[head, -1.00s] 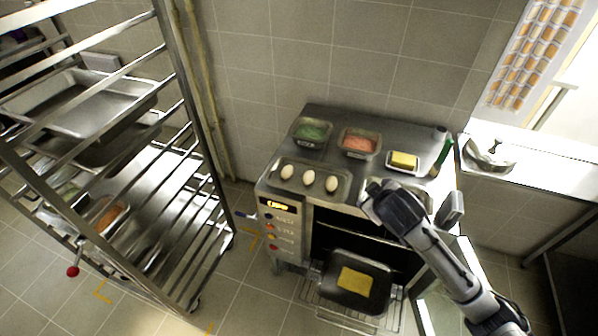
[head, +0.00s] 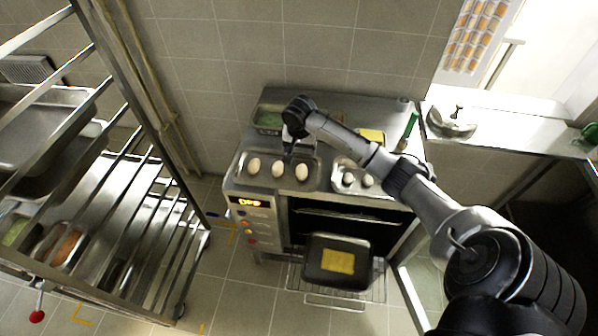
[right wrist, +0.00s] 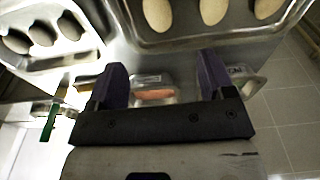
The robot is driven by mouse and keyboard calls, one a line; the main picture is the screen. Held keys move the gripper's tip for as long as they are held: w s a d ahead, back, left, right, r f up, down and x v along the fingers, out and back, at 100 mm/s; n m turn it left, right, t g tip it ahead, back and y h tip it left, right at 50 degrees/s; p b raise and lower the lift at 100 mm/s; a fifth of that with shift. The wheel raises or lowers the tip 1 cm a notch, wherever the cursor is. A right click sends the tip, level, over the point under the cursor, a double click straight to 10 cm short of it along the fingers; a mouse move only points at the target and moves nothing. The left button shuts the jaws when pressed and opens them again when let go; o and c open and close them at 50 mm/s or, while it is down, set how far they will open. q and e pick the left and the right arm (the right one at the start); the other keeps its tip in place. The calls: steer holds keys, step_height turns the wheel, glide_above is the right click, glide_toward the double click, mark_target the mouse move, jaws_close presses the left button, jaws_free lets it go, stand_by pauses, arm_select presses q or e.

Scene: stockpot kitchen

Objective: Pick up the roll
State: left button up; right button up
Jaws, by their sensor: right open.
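Three pale oval rolls (head: 278,169) lie in a row in a metal tray (head: 240,184) on the oven top. They also show at the top of the right wrist view (right wrist: 213,11). My right gripper (head: 290,150) is above the back of this tray, near the middle and right rolls. In the right wrist view its two dark fingers (right wrist: 162,82) are apart, with nothing gripped between them. A second tray (head: 345,187) to the right holds small round pieces (head: 348,179), which look dark in the right wrist view (right wrist: 40,33). My left gripper is out of view.
Behind the trays are a pan of green food (head: 268,119), a yellow block (head: 371,135) and a green bottle (head: 410,124). The oven door is open, with a black pan (head: 325,278) on a rack. A tray trolley (head: 140,190) stands left; a sink counter is right.

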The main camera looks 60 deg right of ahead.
mark_target(302, 170)
steer(key=f, duration=0.5)
steer(key=d+f, duration=0.1)
steer(key=f, duration=0.2)
steer(key=shift+w+f+b, duration=0.15)
steer(key=shift+w+b, duration=0.05)
steer(key=shift+b, duration=0.2)
steer(key=shift+d+f+b, duration=0.2)
steer(key=shift+d+f, duration=0.05)
steer(key=shift+f, duration=1.1)
steer(key=shift+d+f+b, duration=0.2)
steer(key=shift+f, duration=1.1)
steer(key=c, duration=0.9)
steer(key=shift+c, duration=0.5)
steer(key=shift+r, duration=0.15)
